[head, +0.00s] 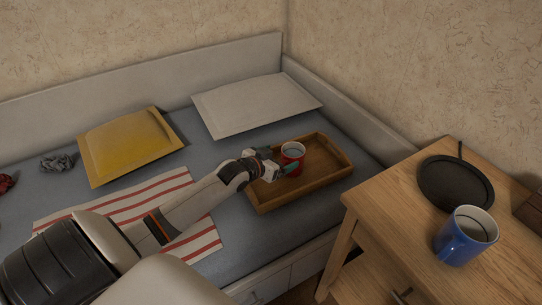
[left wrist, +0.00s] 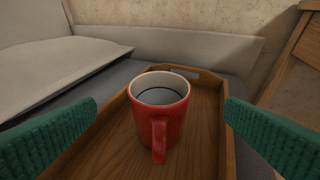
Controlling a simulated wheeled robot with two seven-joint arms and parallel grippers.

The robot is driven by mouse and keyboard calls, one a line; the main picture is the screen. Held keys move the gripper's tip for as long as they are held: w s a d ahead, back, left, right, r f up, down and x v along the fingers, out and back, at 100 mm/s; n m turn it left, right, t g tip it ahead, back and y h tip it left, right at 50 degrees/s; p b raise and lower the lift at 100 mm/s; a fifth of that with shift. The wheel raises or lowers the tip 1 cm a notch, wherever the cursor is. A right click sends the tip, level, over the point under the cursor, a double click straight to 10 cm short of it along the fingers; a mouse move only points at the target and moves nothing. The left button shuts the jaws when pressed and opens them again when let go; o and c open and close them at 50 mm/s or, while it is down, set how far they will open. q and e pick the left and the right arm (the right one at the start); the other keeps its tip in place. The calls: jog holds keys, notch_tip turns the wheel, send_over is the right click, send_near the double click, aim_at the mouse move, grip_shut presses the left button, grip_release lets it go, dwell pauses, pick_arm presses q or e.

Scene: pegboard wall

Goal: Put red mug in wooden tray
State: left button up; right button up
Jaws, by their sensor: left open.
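The red mug (head: 292,153) is upright inside the wooden tray (head: 323,174), which lies on the bed. In the left wrist view the red mug (left wrist: 160,117) stands on the floor of the wooden tray (left wrist: 207,131), with its handle toward the camera and a pale inside. My left gripper (head: 280,168) is at the mug in the head view. In the left wrist view its two green fingers (left wrist: 160,128) are wide apart, one on each side of the mug, with gaps to it. My right gripper is not in view.
A yellow pillow (head: 127,143), a white pillow (head: 257,104) and a striped cloth (head: 198,233) lie on the bed. A wooden nightstand (head: 391,209) at the right holds a blue mug (head: 462,240) and a black pan (head: 455,184). A grey crumpled item (head: 57,163) lies at the left.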

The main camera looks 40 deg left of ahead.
pick_arm(q)
jog(key=v, duration=0.3)
jog(key=shift+s+r+p, duration=0.15)
jog(key=shift+s+p, duration=0.15)
jog(key=shift+s, duration=0.05)
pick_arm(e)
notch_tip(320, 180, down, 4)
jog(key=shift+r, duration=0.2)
